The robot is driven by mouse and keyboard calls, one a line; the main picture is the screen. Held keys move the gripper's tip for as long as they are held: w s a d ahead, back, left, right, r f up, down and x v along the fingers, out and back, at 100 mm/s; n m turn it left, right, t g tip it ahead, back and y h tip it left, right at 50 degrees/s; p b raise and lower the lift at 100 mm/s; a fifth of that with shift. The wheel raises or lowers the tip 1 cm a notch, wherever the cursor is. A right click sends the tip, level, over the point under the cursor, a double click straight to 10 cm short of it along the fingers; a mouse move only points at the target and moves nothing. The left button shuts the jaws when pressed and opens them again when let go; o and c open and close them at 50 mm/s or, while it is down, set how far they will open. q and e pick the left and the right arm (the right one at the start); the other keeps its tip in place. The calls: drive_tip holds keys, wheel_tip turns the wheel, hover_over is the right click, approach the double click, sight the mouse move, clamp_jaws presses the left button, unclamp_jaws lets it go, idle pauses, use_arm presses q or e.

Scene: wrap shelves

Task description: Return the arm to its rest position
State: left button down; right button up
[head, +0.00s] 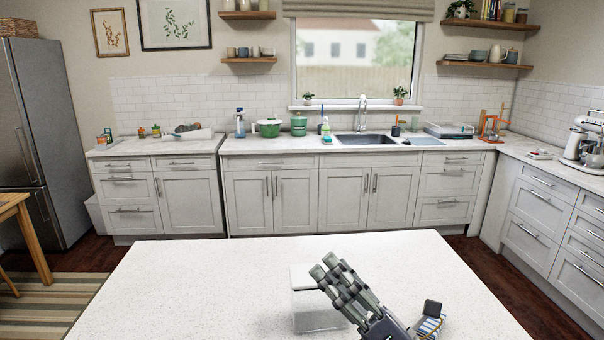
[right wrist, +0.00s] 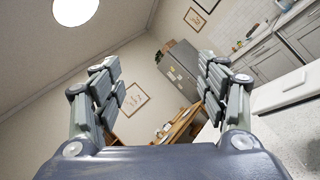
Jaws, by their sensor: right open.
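My right gripper (head: 337,275) is raised over the near island counter, with its fingers pointing up and to the left in the head view. In the right wrist view the gripper (right wrist: 160,66) has its two fingers spread wide, with nothing between them. My left gripper shows in neither view.
A clear box with a white lid (head: 301,278) stands on the white island counter (head: 200,290), partly behind my right gripper. A small striped item (head: 430,325) with a dark top is right of the gripper. The counter's left side is bare.

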drive_tip(key=s+d+f+m+g+h, duration=0.2)
drive_tip(key=d+f+m+h, duration=0.6)
drive_tip(key=f+m, duration=0.4)
drive_tip(key=s+d+f+m+g+h, duration=0.1)
drive_tip(key=s+d+f+m+h, duration=0.2)
drive_tip(key=d+f+m+h, duration=0.85)
drive_tip(key=s+a+f+m+g+y, duration=0.2)
drive_tip(key=s+f+m+g, duration=0.35)
drive_tip(key=s, duration=0.55)
drive_tip(key=s+a+f+m+g+y, duration=0.2)
drive_tip(key=s+a+f+m+g, duration=0.25)
drive_tip(key=s, duration=0.55)
wheel_tip(320, 180, down, 27)
drive_tip(key=s+d+g, duration=0.2)
drive_tip(key=s+d+f+g, duration=0.1)
drive_tip(key=s+d+f, duration=0.1)
drive_tip(key=s+f, duration=1.5)
drive_tip(key=shift+d+n, duration=0.35)
drive_tip(key=shift+d, duration=0.05)
